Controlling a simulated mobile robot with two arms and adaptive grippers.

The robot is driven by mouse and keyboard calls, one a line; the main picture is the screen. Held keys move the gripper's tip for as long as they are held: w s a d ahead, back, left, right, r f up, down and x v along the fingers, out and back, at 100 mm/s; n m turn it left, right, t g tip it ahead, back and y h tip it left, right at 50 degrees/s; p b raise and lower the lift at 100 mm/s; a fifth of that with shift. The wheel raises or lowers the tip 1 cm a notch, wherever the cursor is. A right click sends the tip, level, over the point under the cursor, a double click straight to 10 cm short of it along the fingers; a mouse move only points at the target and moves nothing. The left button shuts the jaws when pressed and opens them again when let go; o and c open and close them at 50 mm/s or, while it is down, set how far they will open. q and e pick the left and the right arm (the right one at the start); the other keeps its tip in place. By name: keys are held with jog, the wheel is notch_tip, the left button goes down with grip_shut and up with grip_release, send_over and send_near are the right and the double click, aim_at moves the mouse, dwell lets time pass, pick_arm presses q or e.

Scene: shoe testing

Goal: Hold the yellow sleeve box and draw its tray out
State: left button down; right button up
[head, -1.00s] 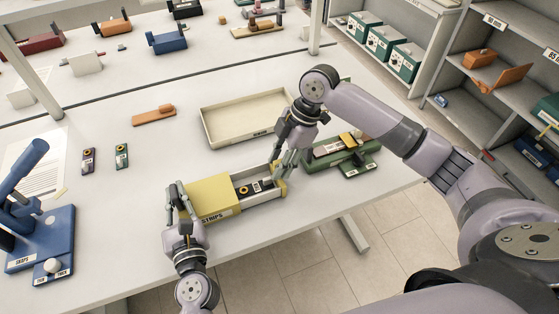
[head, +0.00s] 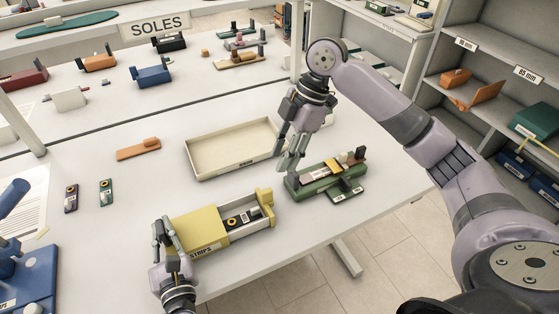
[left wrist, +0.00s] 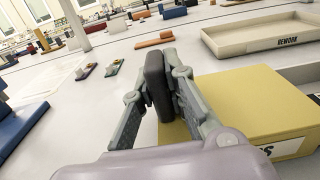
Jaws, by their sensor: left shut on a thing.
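The yellow sleeve box (head: 205,223) lies on the white table with a STRIPS label on its front side. Its pale tray (head: 262,222) is drawn part way out to the right, with a yellow end piece and small dark strips (head: 238,220) inside. My left gripper (head: 166,236) is shut on the sleeve's left end.
A green fixture (head: 318,184) with small parts stands right of the tray, near my right gripper. An empty REWORK tray (head: 228,170) is behind the sleeve. An orange piece (head: 138,150), two small strips and a blue stand (head: 25,255) are left.

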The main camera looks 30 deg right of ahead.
pick_arm(q)
jog(key=c, duration=1.5)
grip_release()
jog(key=shift+c, duration=0.2)
